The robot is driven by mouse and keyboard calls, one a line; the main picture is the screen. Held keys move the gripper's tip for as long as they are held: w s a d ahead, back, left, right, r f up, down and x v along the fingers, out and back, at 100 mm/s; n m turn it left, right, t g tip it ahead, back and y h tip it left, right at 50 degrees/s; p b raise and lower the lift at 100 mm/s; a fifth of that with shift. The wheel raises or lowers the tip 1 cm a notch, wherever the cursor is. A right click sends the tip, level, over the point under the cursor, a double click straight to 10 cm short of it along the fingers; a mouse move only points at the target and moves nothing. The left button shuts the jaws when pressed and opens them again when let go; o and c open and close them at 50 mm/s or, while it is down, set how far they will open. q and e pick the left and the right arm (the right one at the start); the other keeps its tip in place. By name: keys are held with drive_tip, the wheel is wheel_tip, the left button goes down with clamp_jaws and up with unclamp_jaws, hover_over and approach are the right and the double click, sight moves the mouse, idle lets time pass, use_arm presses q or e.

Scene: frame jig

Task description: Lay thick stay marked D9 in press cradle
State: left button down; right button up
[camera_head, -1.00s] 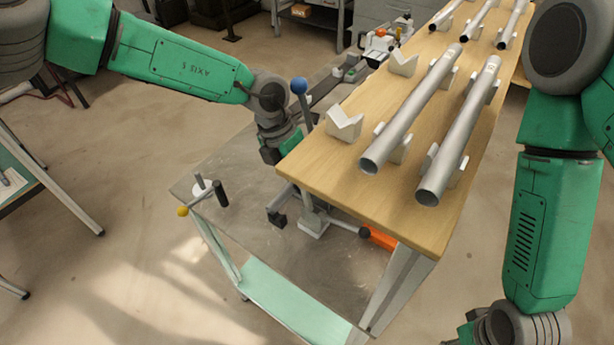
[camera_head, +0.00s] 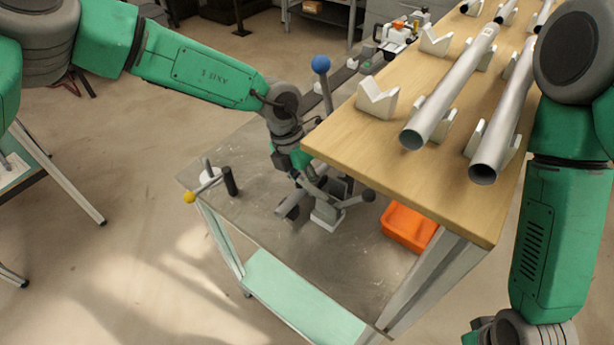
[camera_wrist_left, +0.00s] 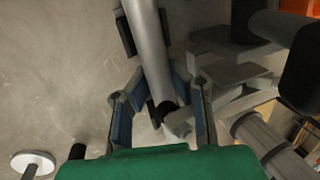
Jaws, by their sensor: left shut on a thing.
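My left gripper (camera_wrist_left: 162,112) is shut on a grey metal tube (camera_wrist_left: 147,45), which runs up between its fingers in the left wrist view. In the head view the left gripper (camera_head: 297,178) is low beside the wooden table, over the metal bench top, with the tube (camera_head: 291,203) partly hidden below it. Dark blocks (camera_wrist_left: 125,35) flank the tube; I cannot tell whether it rests between them. The press (camera_head: 326,216), with a blue-knobbed lever (camera_head: 320,66), stands close by. No D9 mark is readable. My right gripper is out of view.
The wooden table (camera_head: 400,190) overhangs the bench close to my left gripper. Several tubes (camera_head: 450,88) lie there on white V-blocks (camera_head: 377,98). An orange bin (camera_head: 408,226) sits under it.

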use_arm(q)
drive_tip(key=shift+s+a+f, duration=0.3)
drive_tip(key=shift+s+f, duration=0.2)
drive_tip(key=shift+s, duration=0.2)
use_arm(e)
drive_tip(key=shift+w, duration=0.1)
use_arm(q)
drive_tip(key=c, duration=1.4)
unclamp_jaws()
drive_tip(key=shift+c, duration=0.2)
drive_tip(key=shift+w, duration=0.15)
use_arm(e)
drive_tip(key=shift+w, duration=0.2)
use_arm(q)
drive_tip(key=shift+r, duration=0.1)
drive_tip(key=v, duration=1.2)
drive_tip(key=shift+w+r, duration=0.25)
drive_tip(key=shift+w, duration=0.2)
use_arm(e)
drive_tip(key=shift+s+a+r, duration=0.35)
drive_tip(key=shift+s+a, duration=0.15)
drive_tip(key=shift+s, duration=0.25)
